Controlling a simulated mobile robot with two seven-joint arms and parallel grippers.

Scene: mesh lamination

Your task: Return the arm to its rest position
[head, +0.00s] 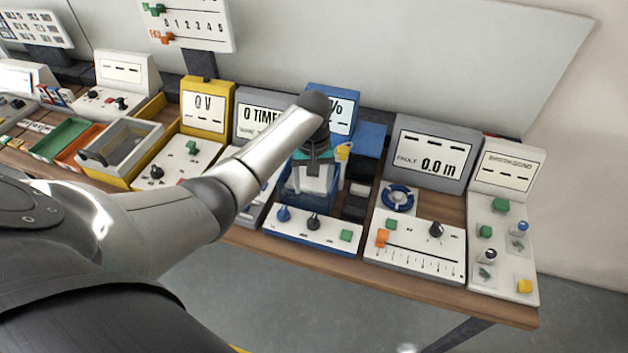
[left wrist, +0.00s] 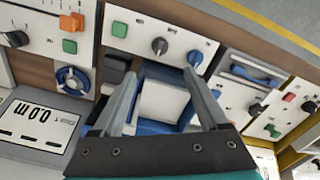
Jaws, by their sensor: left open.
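My left arm (head: 258,153) reaches in from the left over the bench, and its gripper (head: 312,185) points down over the blue station (head: 318,237). In the left wrist view the two grey fingers of the gripper (left wrist: 163,74) stand apart. A white block-like part (left wrist: 163,101) of the blue station shows between them. I cannot tell how high the fingers are above it or whether they touch it. My right gripper is in neither view.
The blue station has knobs and a green button (head: 346,235) in front. To its right stand a grey station reading 0.0 m (head: 433,160) and a white panel (head: 505,250). To its left are a yellow-framed station (head: 207,108) and a clear-lidded box (head: 120,145).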

